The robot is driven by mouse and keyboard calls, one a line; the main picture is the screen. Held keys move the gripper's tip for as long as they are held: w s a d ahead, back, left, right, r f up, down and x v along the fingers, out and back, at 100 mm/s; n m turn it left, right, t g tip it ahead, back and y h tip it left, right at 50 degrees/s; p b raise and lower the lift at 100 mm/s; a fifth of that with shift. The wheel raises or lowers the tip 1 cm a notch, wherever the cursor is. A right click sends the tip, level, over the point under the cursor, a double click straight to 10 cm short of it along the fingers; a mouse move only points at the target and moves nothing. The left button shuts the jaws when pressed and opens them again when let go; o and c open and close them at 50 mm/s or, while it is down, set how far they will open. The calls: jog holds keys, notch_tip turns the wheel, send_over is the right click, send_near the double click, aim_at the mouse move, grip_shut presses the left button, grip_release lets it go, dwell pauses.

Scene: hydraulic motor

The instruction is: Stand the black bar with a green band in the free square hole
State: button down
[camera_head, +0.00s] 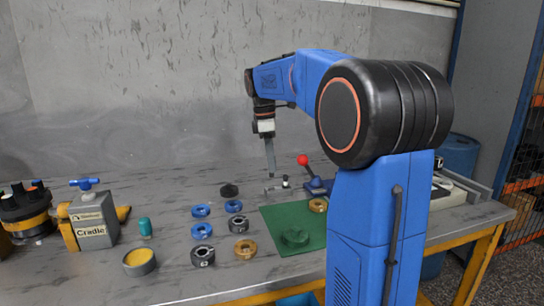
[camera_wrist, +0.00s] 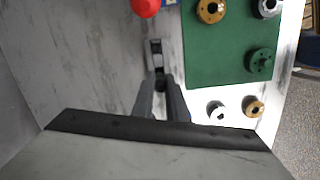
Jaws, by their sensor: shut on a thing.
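My gripper (camera_head: 270,174) points down above the back middle of the table, its long grey fingers close together. The wrist view shows the two fingers (camera_wrist: 161,92) with a small dark piece (camera_wrist: 161,83) between their tips. It appears to be the black bar; its green band does not show, and most of it is hidden. A small grey metal fixture (camera_wrist: 155,55) lies just beyond the fingertips. It also shows below the gripper in the head view (camera_head: 275,188).
A red-knobbed lever (camera_head: 303,160) stands right of the gripper. A green mat (camera_head: 290,220) with rings lies in front, with loose blue, black and brass rings to its left. A grey Cradle block (camera_head: 92,222) and a black-and-yellow round holder (camera_head: 27,222) stand at left.

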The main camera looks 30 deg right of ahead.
aim_at(271, 177)
jog(key=shift+a+f, duration=0.1)
jog(key=shift+f, duration=1.65)
jog(key=shift+f, duration=1.3)
dwell(1.5)
jog(key=c, duration=1.3)
grip_release()
jog(key=shift+r, duration=3.5)
